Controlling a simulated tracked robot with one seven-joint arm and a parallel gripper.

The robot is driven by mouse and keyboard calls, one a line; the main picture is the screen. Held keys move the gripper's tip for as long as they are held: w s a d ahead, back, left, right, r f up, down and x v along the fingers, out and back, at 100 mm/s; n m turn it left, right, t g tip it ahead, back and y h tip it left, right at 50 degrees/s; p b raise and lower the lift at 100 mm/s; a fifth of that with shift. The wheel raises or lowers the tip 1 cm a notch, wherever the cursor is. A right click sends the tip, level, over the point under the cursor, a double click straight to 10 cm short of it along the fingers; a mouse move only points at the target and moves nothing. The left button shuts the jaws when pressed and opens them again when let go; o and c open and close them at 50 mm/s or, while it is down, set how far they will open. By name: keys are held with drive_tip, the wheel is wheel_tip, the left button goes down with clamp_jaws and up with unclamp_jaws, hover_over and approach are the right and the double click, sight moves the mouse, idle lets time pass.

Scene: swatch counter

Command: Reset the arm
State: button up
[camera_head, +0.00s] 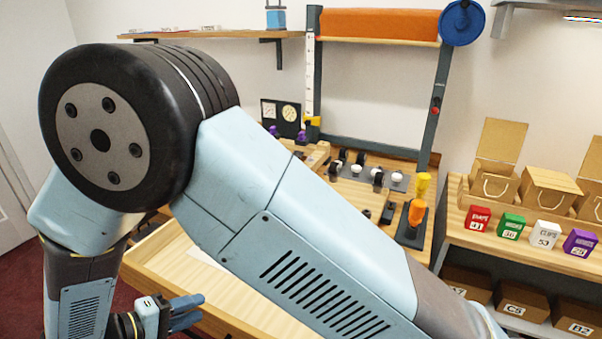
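My arm fills the left and middle of the view, with a large black joint at the upper left and pale blue links running down to both sides. My gripper (196,309) is at the lower left, with its blue fingers pointing right, in front of the wooden counter (250,306). The fingers look close together, but I cannot tell whether they are open or shut. I see nothing clearly held in them. My arm hides much of the counter.
A frame with an orange roll (378,24) stands behind the counter. An orange-and-yellow tool (418,205) stands upright at the counter's right. On the right shelf are open cardboard boxes (495,165) and several coloured number boxes, including a red one (478,221). Brown bins (522,300) sit below.

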drive_tip(key=w+d+r+m+g+y, duration=0.1)
drive_tip(key=w+d+r+m+g, duration=0.15)
drive_tip(key=w+d+r, duration=0.5)
drive_tip(key=w+d+r+m+g+y, duration=0.1)
drive_tip(key=w+d+r+g, duration=0.3)
drive_tip(key=d, duration=0.6)
drive_tip(key=w+d+r+m+g+y, duration=0.1)
drive_tip(key=w+d+r+m+g, duration=0.15)
drive_tip(key=d+r, duration=0.55)
drive_tip(key=s+d+r+m+t+y, duration=0.1)
drive_tip(key=s+d+r+y, duration=0.1)
drive_tip(key=d, duration=0.6)
drive_tip(key=s+d+r+m+t+y, duration=0.2)
drive_tip(key=s+d+r, duration=0.2)
drive_tip(key=d, duration=0.3)
drive_tip(key=s+d+r+m+t+y, duration=0.1)
drive_tip(key=s+d+r, duration=0.3)
drive_tip(key=d, duration=0.4)
drive_tip(key=shift+d+m+y, duration=0.3)
drive_tip(key=shift+m+y, duration=0.1)
drive_tip(key=shift+r, duration=0.1)
